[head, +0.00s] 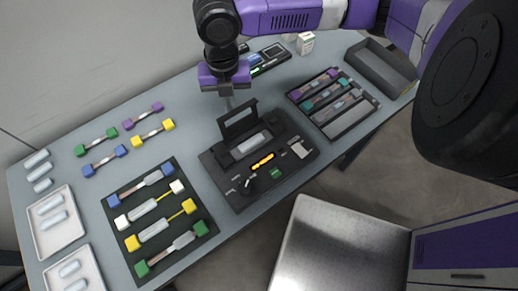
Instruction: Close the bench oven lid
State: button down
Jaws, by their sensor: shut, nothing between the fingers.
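The bench oven (258,160) is a dark, flat box near the middle of the table. Its lid (238,119) stands raised at the back edge, a dark frame with a pale window. A light grey piece (250,145) shows in the recess in front of the lid. A yellow part (262,161), a green display and a round knob are on its top face. My gripper (229,98) is shut and empty, pointing down just behind and above the raised lid. I cannot tell whether its fingertips touch the lid.
A black tray (107,206) with several coloured-end pieces lies left of the oven. A sectioned tray (363,115) stands to its right, with an empty dark bin (367,52) beyond. White trays (38,223) are at the far left. A small white box (305,42) stands at the back.

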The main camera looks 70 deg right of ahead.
send_over(245, 137)
jog(key=shift+f, duration=0.25)
dwell(1.0)
jog(key=shift+r, duration=0.15)
notch_tip(245, 137, up, 7)
jog(key=w+p, duration=0.1)
jog(key=p, duration=0.4)
jog(key=shift+d+p, duration=0.3)
jog(key=shift+d, duration=0.05)
dwell(0.5)
